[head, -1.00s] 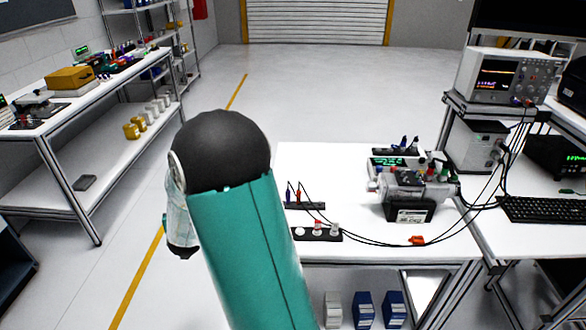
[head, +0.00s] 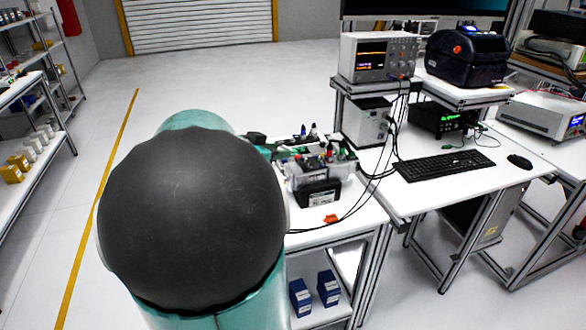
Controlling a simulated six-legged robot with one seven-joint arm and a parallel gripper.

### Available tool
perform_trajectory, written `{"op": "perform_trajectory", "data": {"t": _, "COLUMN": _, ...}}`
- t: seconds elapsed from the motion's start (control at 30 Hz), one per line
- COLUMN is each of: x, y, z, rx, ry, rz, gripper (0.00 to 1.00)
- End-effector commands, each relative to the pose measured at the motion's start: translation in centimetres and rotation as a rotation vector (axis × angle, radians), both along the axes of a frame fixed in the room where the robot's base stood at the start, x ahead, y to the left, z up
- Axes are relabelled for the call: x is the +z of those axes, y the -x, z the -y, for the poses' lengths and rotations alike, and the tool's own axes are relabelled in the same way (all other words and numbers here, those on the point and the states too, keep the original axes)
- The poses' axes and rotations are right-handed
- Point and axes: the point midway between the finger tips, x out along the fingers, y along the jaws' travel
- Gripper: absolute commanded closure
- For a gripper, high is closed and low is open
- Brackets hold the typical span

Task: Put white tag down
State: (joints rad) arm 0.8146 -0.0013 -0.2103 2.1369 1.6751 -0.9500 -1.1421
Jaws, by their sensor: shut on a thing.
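I cannot make out a white tag in the head view. My own arm, with its large dark round joint, fills the left middle of the picture and hides part of the near white bench (head: 368,212). My gripper does not show; what it holds cannot be seen. On the bench, right of my arm, stands a grey device (head: 302,172) with a black block (head: 318,194) carrying a pale label at its front. A small orange-red piece (head: 331,218) lies on the bench in front of it.
Black cables run from the bench to a desk on the right with a keyboard (head: 444,165), a mouse (head: 519,161) and an oscilloscope (head: 378,57). Blue boxes (head: 328,288) stand on the shelf below. Clear floor with a yellow line (head: 104,185) lies left of my arm.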

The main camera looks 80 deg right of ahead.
Motion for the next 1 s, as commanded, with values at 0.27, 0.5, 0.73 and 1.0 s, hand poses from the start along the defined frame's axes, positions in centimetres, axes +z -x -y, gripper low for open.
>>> {"op": "perform_trajectory", "data": {"t": 0.27, "x": 0.5, "y": 5.2, "z": -0.4, "rx": -0.141, "ry": -0.001, "rz": -0.001, "gripper": 0.91}}
{"op": "perform_trajectory", "data": {"t": 0.5, "x": -1.4, "y": 3.5, "z": 3.4, "rx": -0.141, "ry": -0.002, "rz": -0.004, "gripper": 0.91}}
{"op": "perform_trajectory", "data": {"t": 0.73, "x": -3.4, "y": 1.6, "z": 7.6, "rx": -0.140, "ry": -0.001, "rz": -0.002, "gripper": 0.91}}
{"op": "perform_trajectory", "data": {"t": 1.0, "x": -7.9, "y": 0.1, "z": 10.9, "rx": -0.137, "ry": -0.001, "rz": -0.002, "gripper": 0.91}}
